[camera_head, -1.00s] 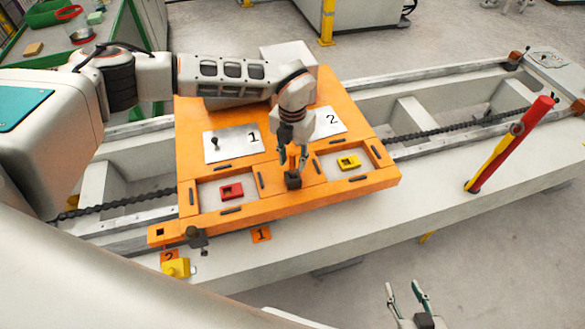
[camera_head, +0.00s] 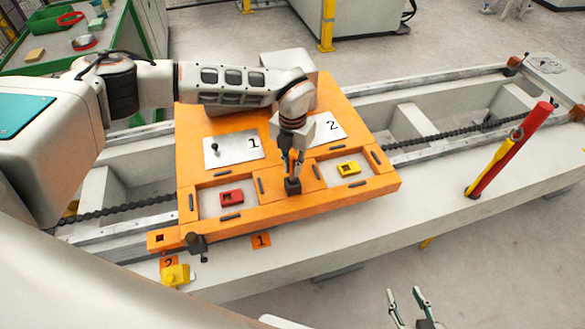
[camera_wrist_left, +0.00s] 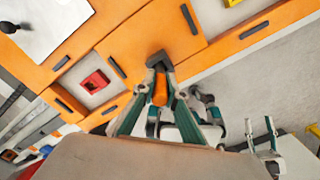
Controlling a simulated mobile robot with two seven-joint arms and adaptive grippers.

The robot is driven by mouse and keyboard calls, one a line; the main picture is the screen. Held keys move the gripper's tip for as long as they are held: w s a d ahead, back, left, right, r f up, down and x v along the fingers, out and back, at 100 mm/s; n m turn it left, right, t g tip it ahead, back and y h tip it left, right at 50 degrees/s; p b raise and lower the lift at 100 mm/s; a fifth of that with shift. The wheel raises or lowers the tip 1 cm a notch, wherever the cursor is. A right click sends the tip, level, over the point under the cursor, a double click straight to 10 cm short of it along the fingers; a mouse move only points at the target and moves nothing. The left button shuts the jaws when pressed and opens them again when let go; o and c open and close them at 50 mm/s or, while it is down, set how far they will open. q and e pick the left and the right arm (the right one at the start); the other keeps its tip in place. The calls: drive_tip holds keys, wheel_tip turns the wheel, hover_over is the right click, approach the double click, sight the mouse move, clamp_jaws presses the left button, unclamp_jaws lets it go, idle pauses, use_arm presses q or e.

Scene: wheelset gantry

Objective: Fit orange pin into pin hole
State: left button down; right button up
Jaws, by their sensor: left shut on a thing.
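My left gripper (camera_head: 293,172) is shut on the orange pin (camera_wrist_left: 160,92) at the front middle of the orange fixture board (camera_head: 340,192). The pin shows between its fingers in the left wrist view. The fingertips and the pin's end are right at a small dark block (camera_head: 293,187), which also shows in the left wrist view (camera_wrist_left: 159,60). Any pin hole is hidden by the fingers, and I cannot tell whether the pin has entered one. My right gripper (camera_head: 411,300) is open and empty at the bottom of the head view, away from the board.
Recesses beside the block hold a red part (camera_head: 231,198) and a yellow part (camera_head: 348,168). White plates "1" (camera_head: 232,149) and "2" (camera_head: 330,127) lie behind. A yellow part (camera_head: 176,274) is at the front left. A red-yellow post (camera_head: 505,155) rises at the right.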

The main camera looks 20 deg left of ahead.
use_arm(q)
wheel_tip(320, 180, up, 19)
drive_tip(key=shift+r, duration=0.15)
idle(0.4)
